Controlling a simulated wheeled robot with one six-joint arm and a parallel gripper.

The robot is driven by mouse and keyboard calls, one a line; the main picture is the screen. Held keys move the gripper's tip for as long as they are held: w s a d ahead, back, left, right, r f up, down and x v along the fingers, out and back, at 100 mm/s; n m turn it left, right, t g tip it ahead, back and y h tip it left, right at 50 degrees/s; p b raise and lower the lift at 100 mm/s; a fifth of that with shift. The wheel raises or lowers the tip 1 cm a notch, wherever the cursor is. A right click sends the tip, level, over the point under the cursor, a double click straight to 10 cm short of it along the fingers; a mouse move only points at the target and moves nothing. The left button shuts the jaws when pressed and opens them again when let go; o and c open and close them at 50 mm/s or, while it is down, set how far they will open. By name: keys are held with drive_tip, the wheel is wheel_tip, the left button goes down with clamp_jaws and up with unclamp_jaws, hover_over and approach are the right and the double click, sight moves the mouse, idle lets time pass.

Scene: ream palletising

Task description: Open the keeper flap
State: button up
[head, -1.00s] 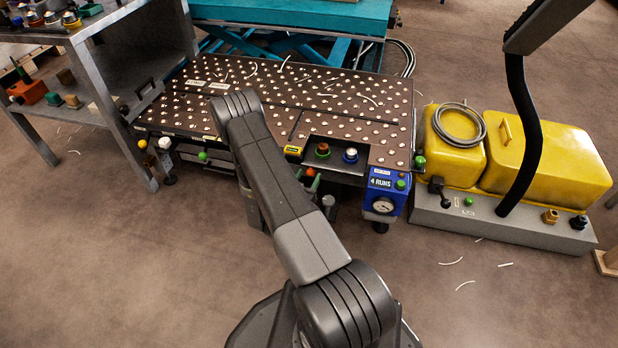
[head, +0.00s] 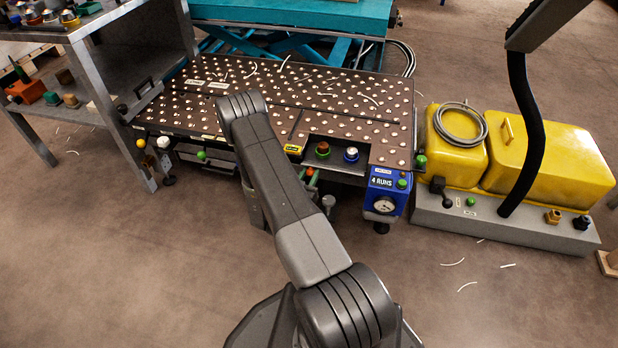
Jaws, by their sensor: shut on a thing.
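No part that I can surely name as the keeper flap shows. The dark ball-studded table (head: 345,100) stands in front of me, with a yellow label (head: 292,149) and a notch at its front edge. A blue gauge box (head: 384,192) marked "4 RUNS" hangs at the front right. My arm reaches to the table's front left part and covers some of that edge. My gripper cannot be made out; the arm hides that area.
A grey metal shelf (head: 88,52) with a black handle (head: 144,88) stands at the left. A yellow-covered machine (head: 545,165) on a grey base stands at the right. A teal lift table (head: 290,12) is behind. The floor in front is mostly clear, with white scraps at the right.

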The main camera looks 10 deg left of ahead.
drive_tip(key=shift+w+f+m+t+h+b, duration=0.2)
drive_tip(key=shift+f+t+b, duration=0.25)
drive_tip(key=shift+t+b, duration=0.45)
drive_tip(key=shift+w+f+m+t+h+b, duration=0.15)
drive_tip(key=shift+f+t+b, duration=0.25)
drive_tip(key=shift+t+b, duration=0.5)
drive_tip(key=shift+s, duration=0.1)
drive_tip(key=o, duration=1)
drive_tip(key=p+v, duration=0.3)
drive_tip(key=v, duration=1)
drive_tip(key=shift+s+a+f, duration=0.1)
drive_tip(key=shift+s+f, duration=0.15)
drive_tip(key=shift+s, duration=0.1)
